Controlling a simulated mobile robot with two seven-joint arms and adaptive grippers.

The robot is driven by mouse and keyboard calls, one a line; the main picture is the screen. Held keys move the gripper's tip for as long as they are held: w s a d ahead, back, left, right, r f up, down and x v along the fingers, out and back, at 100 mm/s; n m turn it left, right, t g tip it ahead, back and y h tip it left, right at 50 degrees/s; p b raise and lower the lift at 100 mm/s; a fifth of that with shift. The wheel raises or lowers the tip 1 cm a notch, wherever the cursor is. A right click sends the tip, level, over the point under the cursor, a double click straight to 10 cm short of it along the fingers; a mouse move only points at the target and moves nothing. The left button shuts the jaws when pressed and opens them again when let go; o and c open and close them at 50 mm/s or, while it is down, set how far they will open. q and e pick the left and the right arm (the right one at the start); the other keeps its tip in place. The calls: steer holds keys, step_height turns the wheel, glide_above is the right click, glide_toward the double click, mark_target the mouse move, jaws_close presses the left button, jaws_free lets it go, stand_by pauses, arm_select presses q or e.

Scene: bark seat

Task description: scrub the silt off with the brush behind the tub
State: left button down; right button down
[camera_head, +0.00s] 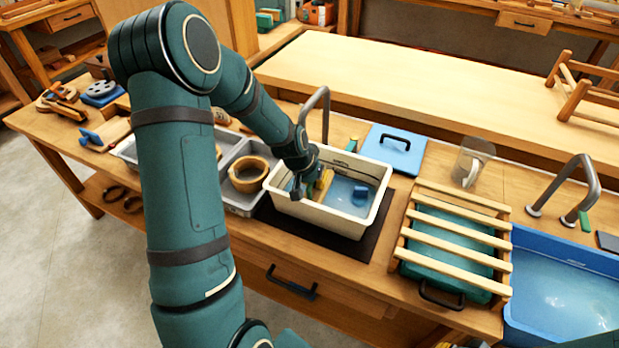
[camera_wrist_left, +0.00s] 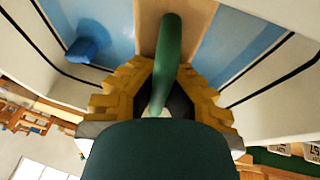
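The cream tub (camera_head: 348,227) stands on a dark mat and holds blue water. My left gripper (camera_head: 310,188) reaches down into its left part. In the left wrist view its yellow fingers (camera_wrist_left: 162,85) close around a green curved handle (camera_wrist_left: 168,50). Under the handle is a flat wooden piece (camera_wrist_left: 178,12); together they look like a brush, bristles hidden. A small blue object (camera_head: 360,195) is in the tub and shows in the left wrist view too (camera_wrist_left: 88,48). A small green item (camera_head: 351,145) lies behind the tub. I cannot make out silt. My right gripper is out of view.
A tap (camera_head: 326,115) stands behind the tub. A blue board with a black handle (camera_head: 393,150) and a clear jug (camera_head: 472,162) are to its right. A slatted rack (camera_head: 455,226) and blue basin (camera_head: 560,300) lie further right. A wooden bowl (camera_head: 249,175) is left.

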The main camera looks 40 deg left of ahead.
arm_select(q)
steer(key=shift+w+d+f, duration=0.1)
steer(key=shift+d+f, duration=0.05)
steer(key=shift+d, duration=0.8)
steer(key=shift+w+d+p, duration=0.2)
steer(key=shift+d+p, duration=0.2)
steer(key=shift+d, duration=0.45)
steer(key=shift+w+d+p, duration=0.2)
steer(key=shift+d+p, duration=0.15)
steer(key=shift+d, duration=0.5)
steer(key=shift+r, duration=0.2)
steer(key=shift+w+a+r+p, duration=0.1)
steer(key=shift+r+p, duration=2.1)
steer(key=shift+r, duration=0.75)
steer(key=shift+r, duration=0.1)
step_height(320, 180, up, 3)
steer(key=shift+f+p, duration=0.1)
steer(key=shift+p, duration=0.9)
